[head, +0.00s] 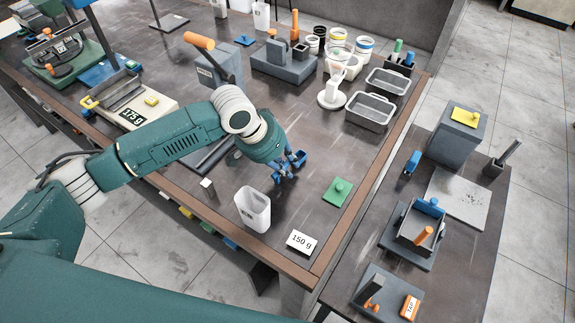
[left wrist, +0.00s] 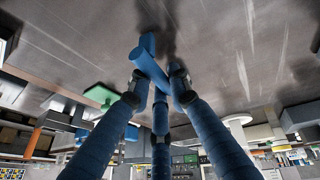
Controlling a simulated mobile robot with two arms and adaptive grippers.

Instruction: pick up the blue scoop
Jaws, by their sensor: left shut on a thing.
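The blue scoop (head: 302,157) is at the fingertips of my left gripper (head: 290,166), over the dark table top near its front right part. In the left wrist view, the blue scoop (left wrist: 148,64) lies between the fingertips of my left gripper (left wrist: 158,85), which is shut on it. The fingers hide part of the scoop. I cannot tell whether the scoop still touches the table. My right gripper is not in view.
A white beaker (head: 253,209) stands close to the left gripper, near the front edge. Grey trays (head: 369,111) stand further back. A side table (head: 445,225) holds other equipment.

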